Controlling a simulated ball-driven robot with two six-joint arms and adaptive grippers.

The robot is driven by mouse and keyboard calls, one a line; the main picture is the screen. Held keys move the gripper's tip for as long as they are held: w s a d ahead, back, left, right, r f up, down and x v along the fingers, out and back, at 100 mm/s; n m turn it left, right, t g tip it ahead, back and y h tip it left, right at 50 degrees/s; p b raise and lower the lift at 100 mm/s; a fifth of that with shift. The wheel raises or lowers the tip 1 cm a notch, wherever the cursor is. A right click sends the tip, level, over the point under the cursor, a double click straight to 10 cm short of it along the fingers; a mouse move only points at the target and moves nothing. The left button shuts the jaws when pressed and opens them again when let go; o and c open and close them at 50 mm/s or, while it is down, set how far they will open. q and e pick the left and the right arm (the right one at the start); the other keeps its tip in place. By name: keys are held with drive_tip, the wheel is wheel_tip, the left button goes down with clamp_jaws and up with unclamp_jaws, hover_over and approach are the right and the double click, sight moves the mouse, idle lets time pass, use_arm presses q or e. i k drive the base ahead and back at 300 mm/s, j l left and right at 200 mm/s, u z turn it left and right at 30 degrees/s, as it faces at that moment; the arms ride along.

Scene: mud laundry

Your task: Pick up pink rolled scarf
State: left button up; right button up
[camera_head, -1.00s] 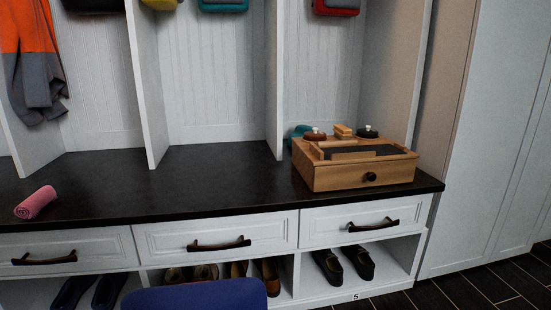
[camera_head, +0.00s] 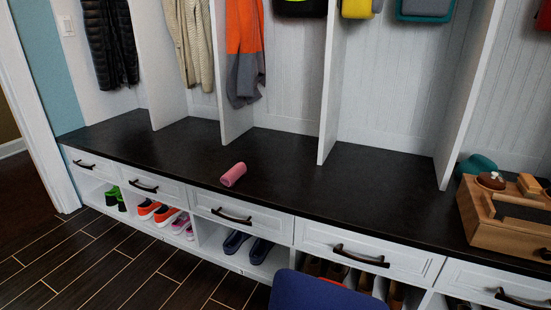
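The pink rolled scarf (camera_head: 233,174) lies on the dark bench top (camera_head: 290,180), close to its front edge and above a white drawer with a dark handle. It is a small roll lying on its side, set at an angle. Nothing touches it. Neither of my grippers shows in this view, so their state is hidden.
A wooden box (camera_head: 505,218) with shoe-care items sits at the bench's right end. White dividers (camera_head: 340,80) split the bench back. Coats hang above, including an orange and grey one (camera_head: 243,55). Shoes fill the cubbies below. The bench around the scarf is clear.

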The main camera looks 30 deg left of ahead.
sight(232, 174)
drive_tip(key=u, duration=1.3)
drive_tip(key=i+j, duration=0.15)
drive_tip(key=z, duration=0.05)
